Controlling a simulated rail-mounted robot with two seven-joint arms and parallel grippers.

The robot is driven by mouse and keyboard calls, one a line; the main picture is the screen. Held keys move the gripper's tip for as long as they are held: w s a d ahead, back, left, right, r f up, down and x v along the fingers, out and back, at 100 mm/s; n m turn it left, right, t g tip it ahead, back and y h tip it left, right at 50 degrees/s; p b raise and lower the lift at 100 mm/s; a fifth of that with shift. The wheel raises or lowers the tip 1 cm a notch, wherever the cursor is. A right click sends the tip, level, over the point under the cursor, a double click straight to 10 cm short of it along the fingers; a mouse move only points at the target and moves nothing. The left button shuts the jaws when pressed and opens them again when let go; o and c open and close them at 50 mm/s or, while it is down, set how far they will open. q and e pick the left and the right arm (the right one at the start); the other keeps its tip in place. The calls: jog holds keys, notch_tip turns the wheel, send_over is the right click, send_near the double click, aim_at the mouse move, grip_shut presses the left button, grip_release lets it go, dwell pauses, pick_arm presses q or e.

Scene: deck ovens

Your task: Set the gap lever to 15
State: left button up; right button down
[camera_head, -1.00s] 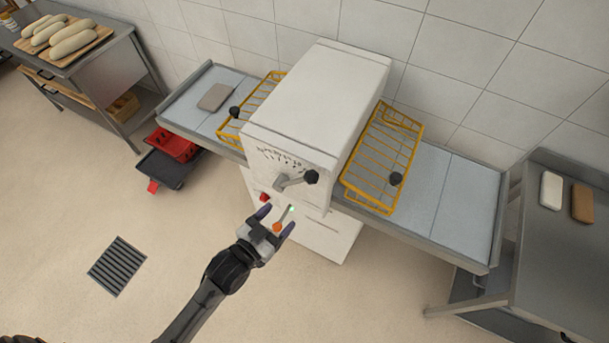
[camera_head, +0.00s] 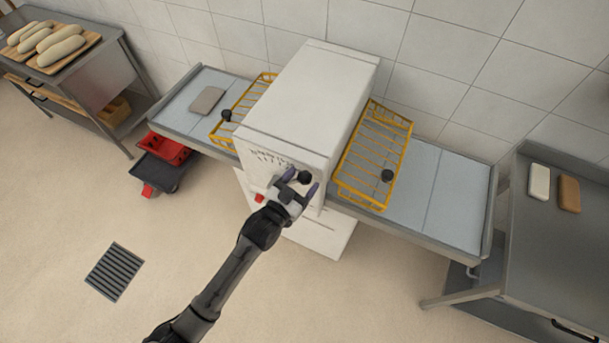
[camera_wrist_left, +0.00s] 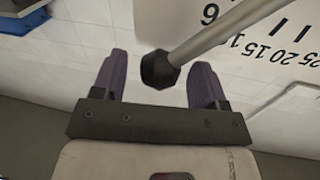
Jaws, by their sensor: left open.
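The gap lever is a grey metal rod with a black knob (camera_head: 305,177) on the front of the white machine (camera_head: 310,95). In the left wrist view the knob (camera_wrist_left: 160,70) sits between the two purple fingers, with space on both sides, and the rod (camera_wrist_left: 215,38) runs up to the right. My left gripper (camera_head: 302,182) is open around the knob. A printed number scale (camera_wrist_left: 262,42) shows behind the rod, with 6, 15 and 20 readable in part. Which mark the lever points at cannot be told. My right gripper is not in view.
A red button (camera_head: 259,198) is on the machine front, just left of my gripper. Yellow wire guards (camera_head: 375,150) stand over the belts on both sides. A steel table (camera_head: 545,250) is at the right. The floor in front is clear, with a drain grate (camera_head: 114,272).

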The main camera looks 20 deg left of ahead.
pick_arm(q)
jog(key=shift+x, duration=0.75)
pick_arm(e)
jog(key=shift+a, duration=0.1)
pick_arm(q)
jog(key=shift+c, duration=0.3)
